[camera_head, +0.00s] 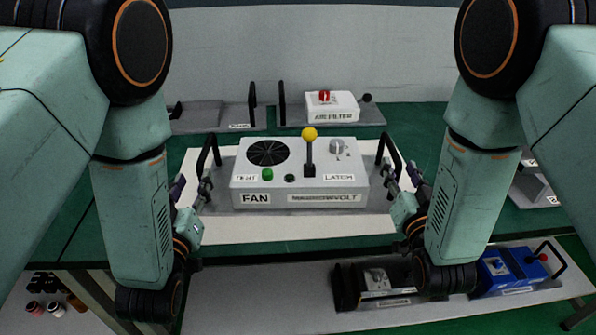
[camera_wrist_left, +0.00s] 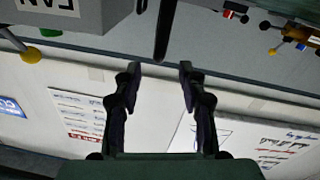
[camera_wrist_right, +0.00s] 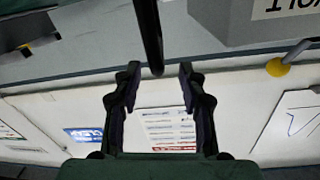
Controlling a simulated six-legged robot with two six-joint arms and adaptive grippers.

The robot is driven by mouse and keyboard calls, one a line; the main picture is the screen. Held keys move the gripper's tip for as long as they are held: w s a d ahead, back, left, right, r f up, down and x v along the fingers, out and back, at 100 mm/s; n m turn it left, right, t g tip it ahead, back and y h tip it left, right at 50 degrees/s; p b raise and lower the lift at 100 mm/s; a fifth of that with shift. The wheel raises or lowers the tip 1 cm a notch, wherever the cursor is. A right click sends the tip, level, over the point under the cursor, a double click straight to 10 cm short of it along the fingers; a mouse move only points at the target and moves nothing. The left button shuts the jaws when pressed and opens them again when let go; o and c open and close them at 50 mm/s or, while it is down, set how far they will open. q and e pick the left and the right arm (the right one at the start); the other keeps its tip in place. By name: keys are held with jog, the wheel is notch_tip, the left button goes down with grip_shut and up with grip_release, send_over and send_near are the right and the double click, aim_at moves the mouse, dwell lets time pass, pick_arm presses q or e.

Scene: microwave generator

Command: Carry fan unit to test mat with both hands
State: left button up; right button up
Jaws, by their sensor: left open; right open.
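The fan unit (camera_head: 255,183) is a light grey box with a round fan grille, a yellow-knobbed lever, a green button and FAN and LATCH labels. It sits on a white mat (camera_head: 270,233) on the green table. A black handle stands at each side, the left handle (camera_head: 208,150) and the right handle (camera_head: 393,158). My left gripper (camera_head: 205,183) is open beside the left handle; its wrist view shows the handle (camera_wrist_left: 165,30) in line with the gap between the fingers (camera_wrist_left: 160,67). My right gripper (camera_head: 402,187) is open, with the right handle (camera_wrist_right: 149,30) toward its finger gap (camera_wrist_right: 158,70).
Behind the unit are a grey tray (camera_head: 200,114) with dark handles and a white AIR FILTER box (camera_head: 332,107) on another tray. A lower shelf (camera_head: 250,290) in front holds a dark unit (camera_head: 375,282) and a blue box (camera_head: 505,270). Another grey unit (camera_head: 535,185) is at the right.

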aim_at(205, 145)
pick_arm(q)
jog(key=w, duration=1.1)
jog(key=shift+w+a, duration=0.1)
pick_arm(e)
jog(key=w, duration=0.7)
jog(key=shift+w+f, duration=0.1)
jog(key=shift+w, duration=0.1)
pick_arm(q)
jog(key=shift+w+d, duration=0.2)
jog(key=shift+w, duration=0.05)
pick_arm(e)
jog(key=shift+w+d, duration=0.1)
jog(key=shift+d, duration=0.05)
pick_arm(q)
jog(key=shift+r, duration=0.1)
jog(key=shift+a, duration=0.15)
